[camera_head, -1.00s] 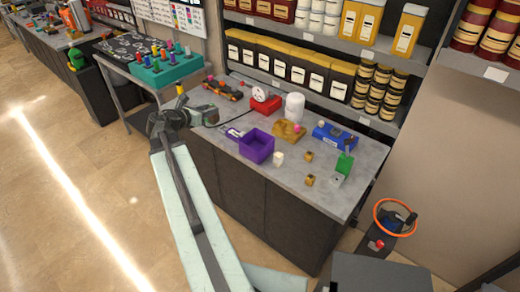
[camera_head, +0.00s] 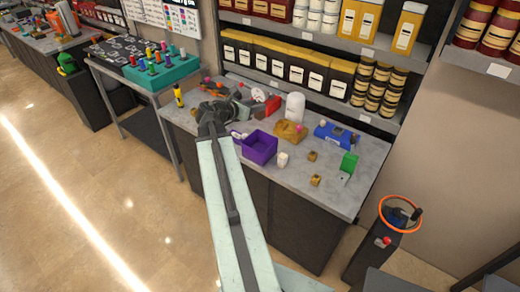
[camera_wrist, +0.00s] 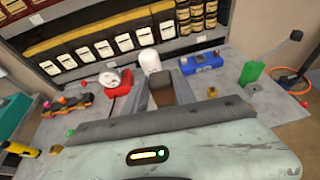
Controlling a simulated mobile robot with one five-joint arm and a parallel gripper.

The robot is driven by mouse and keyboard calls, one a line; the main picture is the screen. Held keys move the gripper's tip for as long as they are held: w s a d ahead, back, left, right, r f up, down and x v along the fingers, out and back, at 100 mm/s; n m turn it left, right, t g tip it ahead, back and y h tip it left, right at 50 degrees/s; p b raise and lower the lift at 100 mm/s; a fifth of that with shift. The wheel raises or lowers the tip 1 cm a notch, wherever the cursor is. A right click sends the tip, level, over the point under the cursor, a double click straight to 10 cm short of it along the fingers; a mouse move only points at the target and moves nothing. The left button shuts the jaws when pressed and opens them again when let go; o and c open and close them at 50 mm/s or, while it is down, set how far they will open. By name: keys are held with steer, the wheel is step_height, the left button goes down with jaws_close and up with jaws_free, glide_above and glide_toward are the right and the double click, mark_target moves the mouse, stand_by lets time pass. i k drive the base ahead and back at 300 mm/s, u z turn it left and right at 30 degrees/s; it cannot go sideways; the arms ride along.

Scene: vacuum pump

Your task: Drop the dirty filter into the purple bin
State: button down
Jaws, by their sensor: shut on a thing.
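The purple bin (camera_head: 258,149) stands open near the front edge of the grey worktop. I do not see it in the wrist view, where my arm covers the foreground. In the wrist view my gripper (camera_wrist: 174,93) is shut on a dark brown block, which looks like the dirty filter (camera_wrist: 176,84). In the head view my gripper (camera_head: 243,104) is over the worktop, behind and a little left of the bin, not above its opening. The held block is too small to make out clearly there. A small white filter-like piece (camera_head: 282,160) stands right of the bin.
A white cylinder (camera_head: 295,107), a tan part (camera_head: 291,131), a blue device (camera_head: 334,136) and a green block (camera_head: 349,162) stand behind and right of the bin. A red gauge box (camera_head: 273,104) is near my gripper. Shelves rise behind.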

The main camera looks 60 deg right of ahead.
mark_target(263, 152)
steer(key=i, duration=0.95)
steer(key=u, duration=0.05)
